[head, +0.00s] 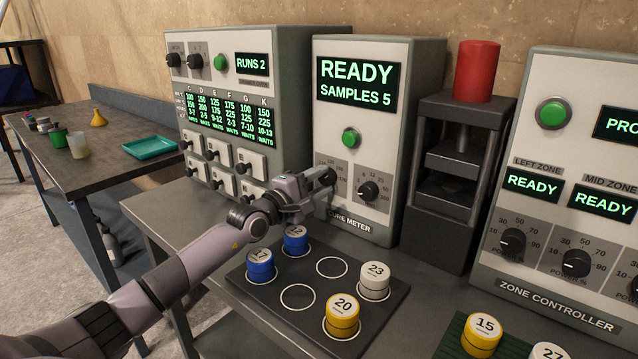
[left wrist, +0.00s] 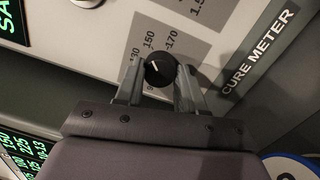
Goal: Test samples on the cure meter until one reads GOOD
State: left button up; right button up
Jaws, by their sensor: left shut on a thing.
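The cure meter (head: 377,120) stands at the back middle, its screen (head: 357,82) reading READY and SAMPLES 5, with a green button (head: 351,138) below. My left gripper (head: 322,180) is shut on the meter's left knob; in the left wrist view the black knob (left wrist: 159,70) sits between the fingers, its white mark pointing near 150. The right knob (head: 369,191) is free. Blue samples 17 (head: 261,267) and another (head: 295,241), partly hidden by my arm, stand on the dark tray (head: 386,312) with yellow sample 20 (head: 342,318) and white sample 23 (head: 375,283). My right gripper is out of view.
A press with a red cylinder (head: 476,70) stands right of the meter. The zone controller (head: 560,180) fills the right. Yellow sample 15 (head: 483,334) stands on a green tray (head: 454,346). A recipe panel (head: 225,105) shows RUNS 2. A side table (head: 105,165) stands left.

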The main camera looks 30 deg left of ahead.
pick_arm(q)
jog(key=o, duration=1)
jog(key=shift+o, duration=0.2)
jog(key=shift+s, duration=0.1)
jog(key=shift+s+a+f, duration=0.1)
jog(key=shift+s+a, duration=0.1)
jog(key=shift+s, duration=0.95)
jog(key=shift+s+a+f, duration=0.1)
jog(key=shift+s+a, duration=0.05)
jog(key=shift+s, duration=1)
jog(key=shift+s+a+f, duration=0.1)
jog(key=shift+s+a, duration=0.1)
jog(key=shift+s, duration=0.95)
